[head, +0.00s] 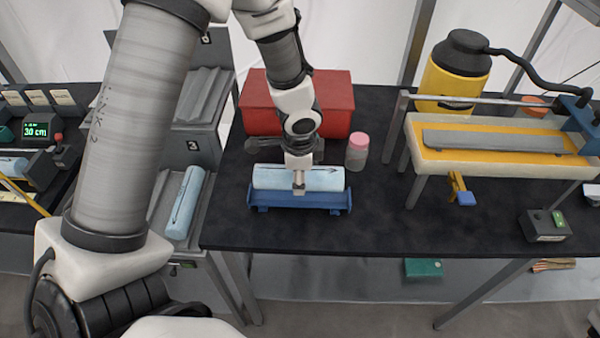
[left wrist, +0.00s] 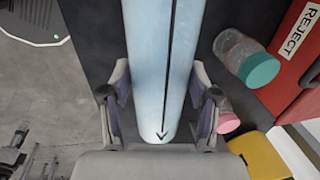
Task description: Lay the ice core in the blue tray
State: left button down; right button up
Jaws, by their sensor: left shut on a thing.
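The ice core (head: 270,178) is a pale blue cylinder with a dark line and an arrowhead along it. It lies level, lengthwise over the blue tray (head: 300,200), with its lower side behind the tray's front wall. I cannot tell whether it rests on the tray or hangs just above it. My left gripper (head: 299,187) comes down from above and is shut on the core near its middle. In the left wrist view the core (left wrist: 160,60) runs between the two fingers of the gripper (left wrist: 160,108). My right gripper is in neither view.
A pink-lidded jar (head: 357,152) stands right of the tray, before a red box (head: 335,90). A teal-lidded jar (left wrist: 246,58) shows in the wrist view. Another core (head: 185,202) lies on a grey rack at left.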

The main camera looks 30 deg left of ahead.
pick_arm(q)
jog(key=shift+f+b, duration=0.35)
jog(key=shift+f, duration=0.35)
jog(key=f+b, duration=0.2)
jog(key=shift+w+f, duration=0.25)
jog(key=shift+f, duration=0.05)
jog(key=shift+s+f+b, duration=0.1)
jog(key=shift+f+b, duration=0.5)
jog(key=shift+b, duration=0.25)
jog(key=shift+f, duration=0.25)
jog(key=shift+c, duration=1)
grip_release()
jog(key=r, duration=0.4)
jog(key=s+r, duration=0.1)
jog(key=r, duration=0.3)
jog(key=d+r, duration=0.1)
jog(key=r, duration=0.3)
jog(key=shift+s, duration=0.35)
